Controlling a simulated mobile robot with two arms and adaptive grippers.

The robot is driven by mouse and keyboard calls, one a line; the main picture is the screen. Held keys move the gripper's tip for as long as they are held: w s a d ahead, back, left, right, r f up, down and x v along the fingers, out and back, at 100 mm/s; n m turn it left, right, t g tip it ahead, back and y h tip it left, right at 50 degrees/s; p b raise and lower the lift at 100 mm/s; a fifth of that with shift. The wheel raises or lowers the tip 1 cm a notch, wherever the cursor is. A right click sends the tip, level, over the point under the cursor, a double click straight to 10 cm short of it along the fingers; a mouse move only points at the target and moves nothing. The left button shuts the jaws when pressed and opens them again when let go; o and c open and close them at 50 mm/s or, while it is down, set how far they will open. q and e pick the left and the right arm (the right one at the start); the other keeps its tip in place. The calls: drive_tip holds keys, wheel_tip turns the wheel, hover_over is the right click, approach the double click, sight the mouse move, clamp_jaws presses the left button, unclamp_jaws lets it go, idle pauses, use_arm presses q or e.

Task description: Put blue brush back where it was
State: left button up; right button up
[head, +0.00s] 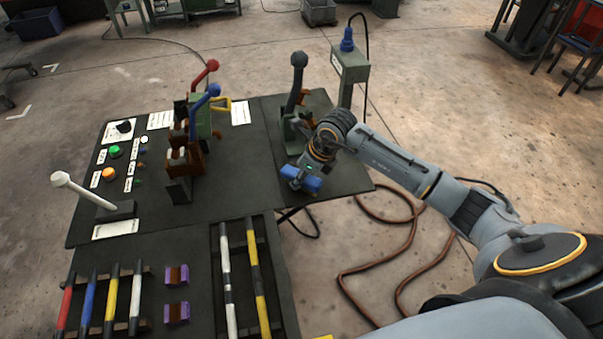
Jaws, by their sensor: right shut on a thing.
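My right gripper (300,178) reaches in from the right, over the front right part of the dark table top. It is shut on the blue brush (313,185), whose blue ends show on both sides of the fingers. The fingers hide the brush's middle. I cannot tell whether the brush touches the table top or is held just above it. My left gripper is not in view.
A green lever stand with a black knob (299,59) rises just behind my right gripper. Red and blue levers (204,98) stand left of it. A white T-handle (85,192) is at far left. Striped bars (258,275) lie in front. A hose (408,245) lies on the floor.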

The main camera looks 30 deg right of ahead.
drive_tip(key=shift+f, duration=0.1)
drive_tip(key=shift+f+b, duration=0.2)
drive_tip(key=shift+b, duration=0.1)
drive_tip(key=o, duration=1.1)
drive_tip(key=shift+r, duration=0.1)
drive_tip(key=shift+r+p, duration=0.25)
drive_tip(key=shift+p, duration=0.05)
drive_tip(key=b+v, duration=0.1)
drive_tip(key=v, duration=1.1)
drive_tip(key=shift+b, duration=0.3)
